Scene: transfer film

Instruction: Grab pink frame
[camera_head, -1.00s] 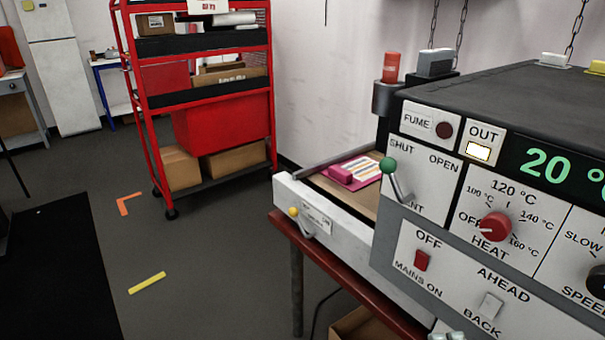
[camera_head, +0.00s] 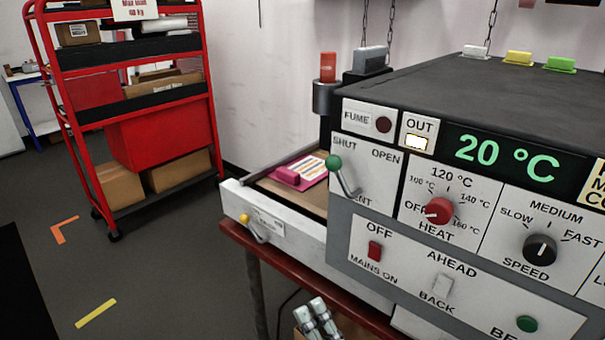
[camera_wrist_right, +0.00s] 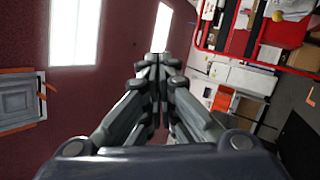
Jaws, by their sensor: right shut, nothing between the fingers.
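The pink frame (camera_head: 288,177) lies in the open tray (camera_head: 263,189) at the left end of the grey machine, with a striped sheet (camera_head: 308,166) beside or in it. My right gripper (camera_head: 318,304) shows at the bottom edge of the head view, below and in front of the machine, well apart from the frame. In the right wrist view its fingers (camera_wrist_right: 158,62) are together with nothing between them. The pink frame cannot be made out in the wrist view. My left gripper is in neither view.
The machine's panel (camera_head: 440,215) carries a green-knobbed lever (camera_head: 334,163) close to the tray, a red heat knob and several switches. A red shelf cart (camera_head: 130,110) with boxes stands at the left. The dark floor (camera_head: 185,285) between cart and machine is mostly clear.

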